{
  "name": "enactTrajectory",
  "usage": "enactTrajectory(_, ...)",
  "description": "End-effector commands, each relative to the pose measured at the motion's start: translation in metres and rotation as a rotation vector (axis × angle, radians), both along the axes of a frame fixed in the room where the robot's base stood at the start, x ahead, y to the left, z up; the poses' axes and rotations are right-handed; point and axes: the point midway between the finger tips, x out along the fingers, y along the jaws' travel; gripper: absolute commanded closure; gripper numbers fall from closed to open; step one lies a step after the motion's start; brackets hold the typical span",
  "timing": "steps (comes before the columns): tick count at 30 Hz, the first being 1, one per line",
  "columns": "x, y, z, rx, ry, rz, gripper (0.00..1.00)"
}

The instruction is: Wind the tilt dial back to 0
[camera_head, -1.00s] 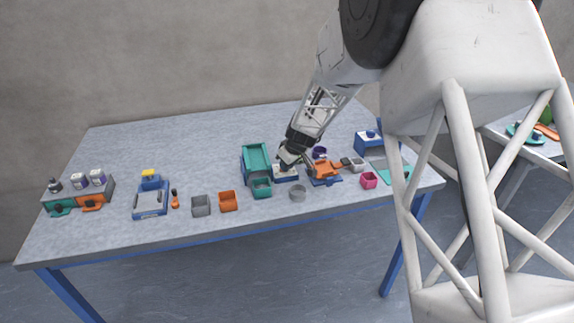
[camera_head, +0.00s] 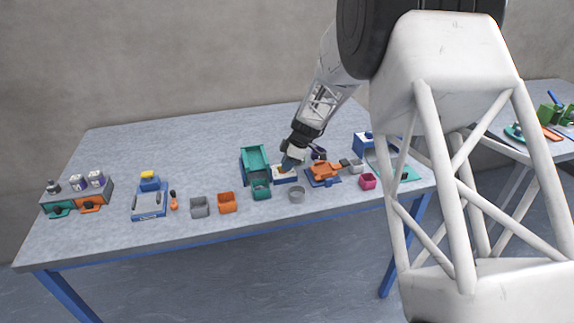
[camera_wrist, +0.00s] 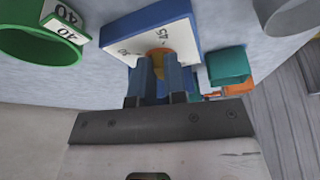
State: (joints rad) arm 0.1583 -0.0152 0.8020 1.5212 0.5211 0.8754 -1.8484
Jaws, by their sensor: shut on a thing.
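The tilt dial is a white plate on a blue base (camera_wrist: 160,22), with numbers around a yellow-orange centre (camera_wrist: 162,53). A 45 reads clearly at the middle of the plate; another number at its left is hard to read. In the head view the dial's white plate (camera_head: 281,179) lies near the middle of the table, right of the teal tray. My gripper (camera_wrist: 161,60) is shut on the dial's knob, one blue finger on each side. My gripper also shows over the dial in the head view (camera_head: 288,166). The fingers hide most of the knob, and its pointer cannot be read.
In the wrist view a green ring with 40 labels (camera_wrist: 42,36) is left of the dial and a teal cup (camera_wrist: 229,66) right of it.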

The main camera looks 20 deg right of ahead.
Motion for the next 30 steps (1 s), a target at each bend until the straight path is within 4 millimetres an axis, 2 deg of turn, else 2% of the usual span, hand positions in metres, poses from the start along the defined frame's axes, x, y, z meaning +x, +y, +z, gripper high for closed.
enactTrajectory(18, 0.009, 0.001, 0.000, 0.000, 0.001, 0.566, 1.00)
enactTrajectory(30, 0.012, 0.001, 0.000, -0.001, 0.001, 0.750, 1.00)
